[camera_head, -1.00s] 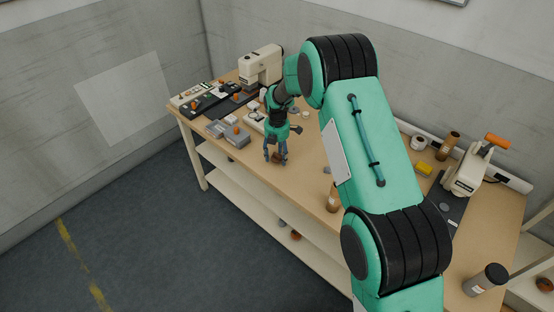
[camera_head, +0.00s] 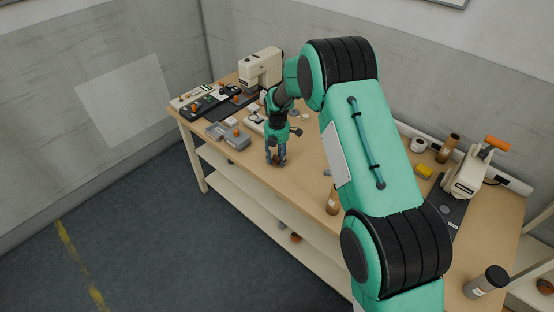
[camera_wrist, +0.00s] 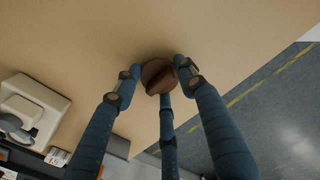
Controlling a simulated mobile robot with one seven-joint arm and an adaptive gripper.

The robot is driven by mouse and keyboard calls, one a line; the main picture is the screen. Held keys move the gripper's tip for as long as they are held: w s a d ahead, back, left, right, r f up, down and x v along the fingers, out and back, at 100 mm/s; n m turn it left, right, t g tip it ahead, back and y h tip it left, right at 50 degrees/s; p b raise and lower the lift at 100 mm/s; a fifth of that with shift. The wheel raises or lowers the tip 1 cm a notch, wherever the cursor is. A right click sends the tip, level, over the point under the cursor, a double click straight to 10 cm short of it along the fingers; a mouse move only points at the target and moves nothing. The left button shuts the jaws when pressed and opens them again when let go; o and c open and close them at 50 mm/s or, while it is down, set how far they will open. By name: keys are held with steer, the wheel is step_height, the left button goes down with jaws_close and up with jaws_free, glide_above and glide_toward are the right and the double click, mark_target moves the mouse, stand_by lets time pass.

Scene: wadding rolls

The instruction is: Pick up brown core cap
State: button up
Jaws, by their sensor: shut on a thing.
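The brown core cap (camera_wrist: 157,72) is a round brown disc with a raised ridge. It shows in the wrist view between my fingertips, over the tan table top. My gripper (camera_wrist: 160,80) has blue-grey fingers closed around the cap from several sides. In the head view my gripper (camera_head: 276,161) points down at the table near its front edge. The cap is mostly hidden by the fingers there. I cannot tell whether the cap still touches the table.
A grey box (camera_head: 237,139) and a white machine (camera_head: 260,68) stand to the left and behind. A brown roll (camera_head: 333,200), a yellow block (camera_head: 424,171) and an orange-handled press (camera_head: 470,168) stand to the right.

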steer(key=shift+r, duration=0.1)
steer(key=shift+r, duration=0.55)
step_height(320, 180, up, 2)
steer(key=shift+w+r+p, duration=0.1)
steer(key=shift+p, duration=0.45)
steer(key=s+d, duration=0.1)
steer(key=s, duration=0.4)
steer(key=s+d+r+p, duration=0.1)
steer(key=s, duration=0.4)
steer(key=s+d+p, duration=0.1)
steer(key=s, duration=0.5)
steer(key=shift+r, duration=0.2)
